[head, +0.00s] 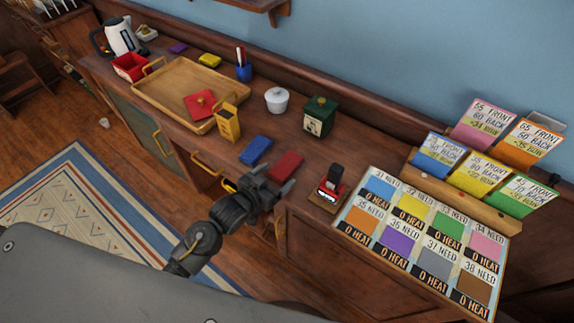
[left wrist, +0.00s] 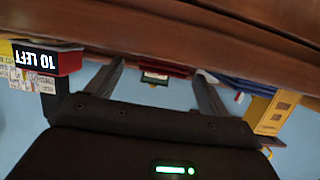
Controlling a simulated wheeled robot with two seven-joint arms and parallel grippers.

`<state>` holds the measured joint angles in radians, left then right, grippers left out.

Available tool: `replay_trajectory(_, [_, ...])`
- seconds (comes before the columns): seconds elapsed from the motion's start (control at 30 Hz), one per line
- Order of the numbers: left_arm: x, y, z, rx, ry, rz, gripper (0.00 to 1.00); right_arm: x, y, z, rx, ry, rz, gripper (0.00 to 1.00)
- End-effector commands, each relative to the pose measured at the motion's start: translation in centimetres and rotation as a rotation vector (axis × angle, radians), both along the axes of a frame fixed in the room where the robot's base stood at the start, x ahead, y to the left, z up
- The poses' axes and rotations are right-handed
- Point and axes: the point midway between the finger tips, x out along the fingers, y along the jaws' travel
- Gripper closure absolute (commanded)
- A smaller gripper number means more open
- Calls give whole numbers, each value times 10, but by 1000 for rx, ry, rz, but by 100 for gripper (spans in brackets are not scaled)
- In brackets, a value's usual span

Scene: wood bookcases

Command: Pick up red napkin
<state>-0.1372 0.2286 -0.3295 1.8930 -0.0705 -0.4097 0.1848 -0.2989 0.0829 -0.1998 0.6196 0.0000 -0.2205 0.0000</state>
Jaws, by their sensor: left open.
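A flat, folded red napkin (head: 286,165) lies on the wooden counter, just right of a similar blue one (head: 256,150). My left gripper (head: 277,181) is open and empty at the counter's front edge, its fingers pointing toward the red napkin. In the left wrist view, which is upside down, a red strip (left wrist: 165,68) that looks like the napkin shows beyond and between the open fingers (left wrist: 160,80). I see no contact with it. My right gripper is not in view.
A yellow box (head: 228,123), a green box (head: 319,116) and a small red-and-black stand (head: 329,188) surround the napkins.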

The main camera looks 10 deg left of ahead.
Motion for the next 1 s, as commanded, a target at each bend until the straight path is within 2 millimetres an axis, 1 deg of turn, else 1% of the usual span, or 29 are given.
replay_trajectory(0.03, [7, -2, 3, -1, -2, 0, 19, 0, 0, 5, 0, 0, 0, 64])
replay_trajectory(0.17, [26, -9, 3, -1, -1, 0, 19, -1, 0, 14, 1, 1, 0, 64])
replay_trajectory(0.3, [40, -15, -5, -1, -1, 1, 19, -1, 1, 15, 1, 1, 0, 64])
replay_trajectory(0.4, [45, -17, -7, -1, -1, 0, 19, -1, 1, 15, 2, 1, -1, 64])
replay_trajectory(0.6, [45, -17, -8, 0, -1, 0, 19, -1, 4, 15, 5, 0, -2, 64])
replay_trajectory(0.67, [45, -17, -8, 0, -1, 0, 26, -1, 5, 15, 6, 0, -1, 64])
replay_trajectory(0.9, [45, -17, -8, 0, -1, 0, 57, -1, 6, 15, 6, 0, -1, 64])
replay_trajectory(0.97, [45, -17, -8, 0, -1, 0, 65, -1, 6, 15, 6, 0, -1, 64])
replay_trajectory(1.0, [45, -17, -8, 0, -1, 0, 67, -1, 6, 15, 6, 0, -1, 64])
